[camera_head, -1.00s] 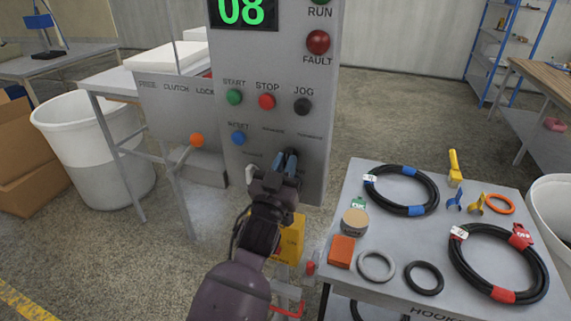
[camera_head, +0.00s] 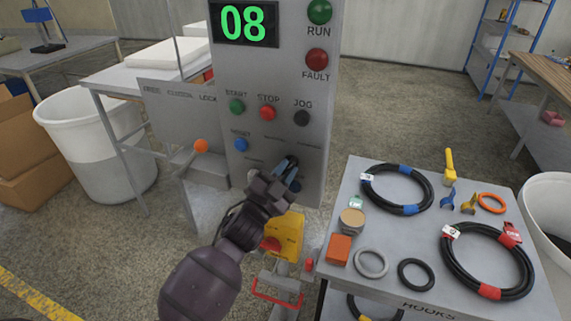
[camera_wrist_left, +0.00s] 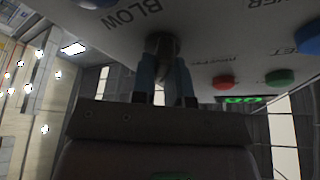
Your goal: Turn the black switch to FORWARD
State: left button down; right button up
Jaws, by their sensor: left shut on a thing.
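The black switch is a dark knob on the grey control panel (camera_head: 232,75). In the left wrist view the switch (camera_wrist_left: 161,44) sits between the blue fingertips of my left gripper (camera_wrist_left: 165,75), which is shut on it. In the head view my left gripper (camera_head: 284,172) reaches the lower right of the panel and hides most of the switch. The small labels around the switch are too blurred to read surely, so its setting cannot be told. My right gripper is not in view.
Start (camera_head: 237,107), stop (camera_head: 267,113), jog (camera_head: 302,118) and reset (camera_head: 240,144) buttons sit above the switch. An orange-knobbed lever (camera_head: 201,146) stands to the left. A table (camera_head: 330,290) with hoses stands close on the right. A yellow box (camera_head: 289,233) is below.

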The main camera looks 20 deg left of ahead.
pick_arm(q)
jog(key=shift+m+g+h, duration=0.3)
jog(key=shift+m, duration=0.7)
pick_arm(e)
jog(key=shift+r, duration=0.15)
pick_arm(q)
jog(key=shift+m, duration=0.3)
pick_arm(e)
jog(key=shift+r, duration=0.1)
pick_arm(q)
jog(key=c, duration=1.1)
grip_release()
jog(key=b+v, duration=0.1)
jog(key=v, duration=0.9)
jog(key=shift+s+a+b, duration=0.15)
jog(key=shift+s+b, duration=0.15)
jog(key=shift+s, duration=0.1)
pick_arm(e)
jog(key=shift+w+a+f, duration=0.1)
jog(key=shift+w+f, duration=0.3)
